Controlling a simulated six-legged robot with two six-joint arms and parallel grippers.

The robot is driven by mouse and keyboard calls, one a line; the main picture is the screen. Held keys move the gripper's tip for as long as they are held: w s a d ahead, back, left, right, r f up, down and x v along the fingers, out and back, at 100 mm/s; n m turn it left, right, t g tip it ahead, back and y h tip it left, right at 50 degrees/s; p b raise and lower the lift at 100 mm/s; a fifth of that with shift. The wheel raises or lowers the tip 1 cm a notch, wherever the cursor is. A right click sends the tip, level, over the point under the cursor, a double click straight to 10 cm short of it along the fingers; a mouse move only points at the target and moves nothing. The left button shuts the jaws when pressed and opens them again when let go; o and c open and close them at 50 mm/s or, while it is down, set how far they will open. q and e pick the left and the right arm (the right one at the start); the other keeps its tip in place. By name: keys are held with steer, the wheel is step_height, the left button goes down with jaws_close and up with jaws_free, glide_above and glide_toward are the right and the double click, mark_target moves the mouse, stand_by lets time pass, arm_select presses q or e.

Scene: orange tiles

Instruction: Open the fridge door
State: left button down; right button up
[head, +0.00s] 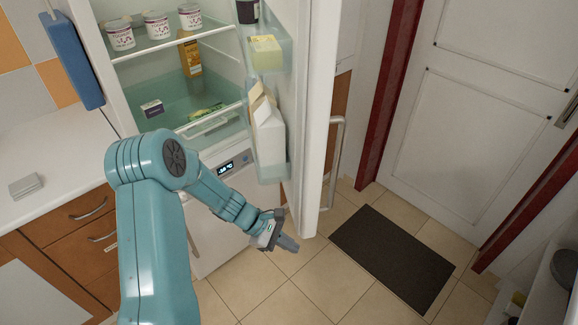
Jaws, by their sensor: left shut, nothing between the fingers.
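The fridge door (319,110) stands wide open, swung out to the right, with its long metal handle (337,165) on the outer side. The fridge interior (165,75) shows cups, a bottle and small packs on glass shelves. The door's inner shelves hold a white carton (268,135) and a yellow pack (264,52). My left gripper (287,243) is shut and empty, just below and left of the door's lower edge, on the inner side of the door. I cannot tell whether it touches the door. My right gripper is not in view.
A white counter (50,150) with wooden drawers (85,220) stands at the left. A dark mat (393,257) lies on the tiled floor before a white room door (480,120) with a red frame. The floor in front of the fridge is clear.

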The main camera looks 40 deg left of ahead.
arm_select(q)
steer(key=a+r+n+t+h, duration=0.2)
steer(key=a+r+n+t, duration=0.3)
steer(key=a+r, duration=0.45)
steer(key=n+t+h+b, duration=0.1)
steer(key=n+t, duration=0.2)
steer(key=t, duration=0.2)
glide_toward(303, 161)
steer(key=p+x, duration=0.3)
steer(key=x, duration=0.3)
steer(key=shift+w+a+r, duration=0.1)
steer(key=shift+w, duration=0.3)
steer(key=shift+w+d, duration=0.1)
steer(key=shift+d, duration=0.2)
